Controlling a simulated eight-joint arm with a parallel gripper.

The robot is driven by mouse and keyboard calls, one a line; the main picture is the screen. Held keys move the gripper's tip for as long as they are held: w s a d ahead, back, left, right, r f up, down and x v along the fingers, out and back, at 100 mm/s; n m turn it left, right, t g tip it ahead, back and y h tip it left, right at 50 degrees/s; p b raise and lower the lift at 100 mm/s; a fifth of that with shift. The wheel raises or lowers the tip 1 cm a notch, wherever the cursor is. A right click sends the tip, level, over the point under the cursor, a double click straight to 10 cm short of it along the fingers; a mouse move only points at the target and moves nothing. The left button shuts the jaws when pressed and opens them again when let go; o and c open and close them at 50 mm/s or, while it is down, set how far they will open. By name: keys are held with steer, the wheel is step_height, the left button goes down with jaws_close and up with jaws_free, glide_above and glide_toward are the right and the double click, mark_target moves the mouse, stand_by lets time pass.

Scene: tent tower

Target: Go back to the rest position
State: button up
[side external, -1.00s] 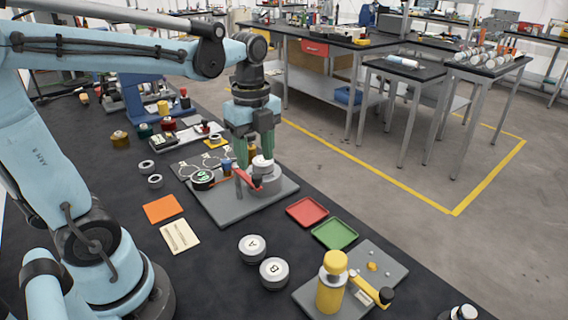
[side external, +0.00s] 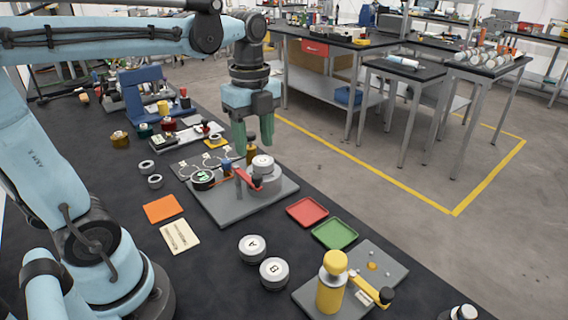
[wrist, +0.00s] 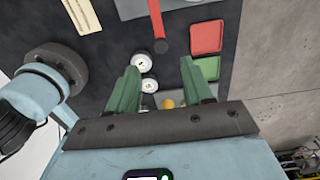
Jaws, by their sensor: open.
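My gripper (side external: 254,134) hangs above the grey plate (side external: 215,213) in the side view, its green fingers pointing down. In the wrist view the two green fingers (wrist: 160,85) stand apart with nothing held between them. On the plate below is a round grey fixture (side external: 265,180) with a white-topped piece (side external: 262,163) on it and a red arm (side external: 247,179) beside it. A clear gap shows between the fingertips and the fixture.
White-topped cylinders A (side external: 252,247) and B (side external: 273,272) stand nearer the camera. A red tray (side external: 307,212), a green tray (side external: 335,234) and a yellow press (side external: 331,283) are to the right. Several small parts stand behind the plate. The air above the bench's right edge is clear.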

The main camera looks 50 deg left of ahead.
mark_target(256, 176)
step_height(256, 176, down, 8)
steer(key=shift+r, duration=0.2)
steer(key=shift+w+n, duration=0.55)
steer(key=shift+n, duration=0.25)
